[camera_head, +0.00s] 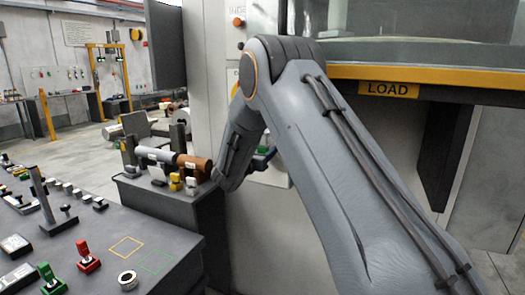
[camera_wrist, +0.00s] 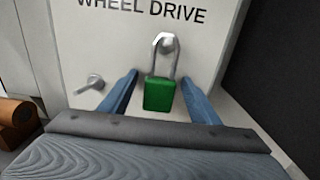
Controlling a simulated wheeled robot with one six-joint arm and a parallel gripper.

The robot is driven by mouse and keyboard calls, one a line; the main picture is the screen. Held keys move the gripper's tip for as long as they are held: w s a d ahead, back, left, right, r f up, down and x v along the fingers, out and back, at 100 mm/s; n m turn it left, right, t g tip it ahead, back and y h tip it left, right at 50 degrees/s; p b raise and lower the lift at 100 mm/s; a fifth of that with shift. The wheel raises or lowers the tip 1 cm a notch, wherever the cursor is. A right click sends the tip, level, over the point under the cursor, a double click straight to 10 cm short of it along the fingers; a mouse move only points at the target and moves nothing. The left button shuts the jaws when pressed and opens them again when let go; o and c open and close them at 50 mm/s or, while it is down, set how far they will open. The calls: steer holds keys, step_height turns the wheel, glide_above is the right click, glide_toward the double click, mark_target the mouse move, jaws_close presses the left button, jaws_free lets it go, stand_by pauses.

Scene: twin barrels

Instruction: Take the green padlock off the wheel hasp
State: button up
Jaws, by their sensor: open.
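The green padlock (camera_wrist: 159,94) hangs by its grey shackle from the round metal hasp (camera_wrist: 166,44) on a pale panel lettered "WHEEL DRIVE". My gripper (camera_wrist: 158,76) is open, with one blue finger on each side of the padlock. Gaps show between the fingers and the padlock body; contact is not visible. In the head view, my gripper (camera_head: 265,160) is at the pale cabinet front, partly hidden behind my arm. A small patch of green shows beside it.
A metal lever (camera_wrist: 90,84) sticks out of the panel left of the padlock. In the head view, a dark bench (camera_head: 110,235) at left carries a red item (camera_head: 87,258) and a green item (camera_head: 50,280). A yellow-edged LOAD ledge (camera_head: 400,75) overhangs at right.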

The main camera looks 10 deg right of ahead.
mark_target(259, 149)
steer(key=c, duration=1.1)
steer(key=shift+r, duration=0.1)
steer(key=shift+r, duration=0.15)
steer(key=shift+s+a+r, duration=0.1)
steer(key=shift+s, duration=0.05)
steer(key=shift+r+p+v, duration=0.2)
steer(key=shift+v, duration=0.65)
steer(key=shift+r+p+v, duration=0.15)
steer(key=shift+r+v, duration=0.05)
steer(key=shift+v, duration=0.65)
steer(key=shift+p+v, duration=0.55)
steer(key=shift+v, duration=3)
